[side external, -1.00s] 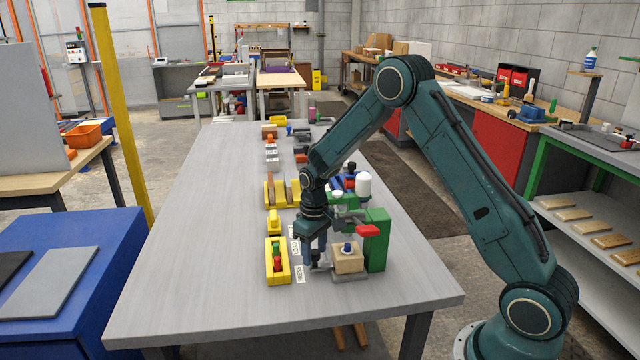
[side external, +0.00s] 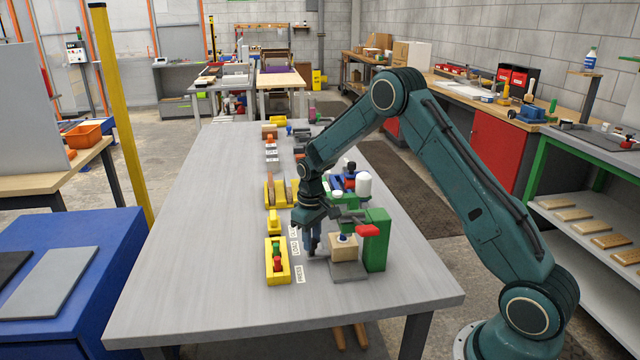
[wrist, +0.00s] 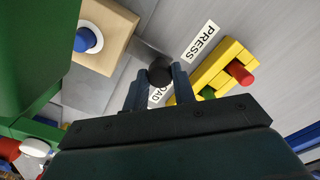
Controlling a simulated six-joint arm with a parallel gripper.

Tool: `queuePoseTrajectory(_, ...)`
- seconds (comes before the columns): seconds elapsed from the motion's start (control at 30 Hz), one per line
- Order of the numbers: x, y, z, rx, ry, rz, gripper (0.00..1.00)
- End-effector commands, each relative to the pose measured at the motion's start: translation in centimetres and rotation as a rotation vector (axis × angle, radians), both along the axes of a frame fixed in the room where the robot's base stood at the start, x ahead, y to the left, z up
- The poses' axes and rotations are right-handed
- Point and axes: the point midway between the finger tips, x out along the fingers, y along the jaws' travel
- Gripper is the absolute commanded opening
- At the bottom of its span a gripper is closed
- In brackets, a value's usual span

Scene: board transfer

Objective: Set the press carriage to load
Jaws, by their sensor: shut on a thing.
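The press has a green column (side external: 377,240) with a red lever (side external: 367,231). Its carriage carries a wooden block (side external: 344,250) with a blue-and-white knob on top (wrist: 88,38). A dark round handle (wrist: 160,68) extends from the carriage beside the LOAD label (side external: 295,248). The PRESS label (side external: 299,274) lies nearer the camera; it also shows in the wrist view (wrist: 201,42). My gripper (side external: 314,252) is shut on the handle, with its fingers on either side of it in the wrist view (wrist: 160,80). The LOAD label is partly hidden there by a finger.
A yellow holder (side external: 277,262) with red and green pieces stands just left of the labels. More yellow fixtures (side external: 278,193) stand behind it. A white-capped item (side external: 364,186) and blue tray stand behind the press. The left side of the grey table (side external: 190,260) is clear.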

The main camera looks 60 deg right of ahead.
Motion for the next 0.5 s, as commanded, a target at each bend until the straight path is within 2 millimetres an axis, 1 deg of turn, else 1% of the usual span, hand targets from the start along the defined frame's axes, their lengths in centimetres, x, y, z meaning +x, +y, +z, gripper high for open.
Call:
queuePoseTrajectory(0.03,0.6,-0.5,0.0,-0.001,-0.005,0.0,0.0)
queuePoseTrajectory(0.1,1.2,-1.1,0.0,-0.001,-0.006,0.0,0.0)
queuePoseTrajectory(0.5,4.1,-3.9,0.0,-0.001,-0.007,0.001,0.0)
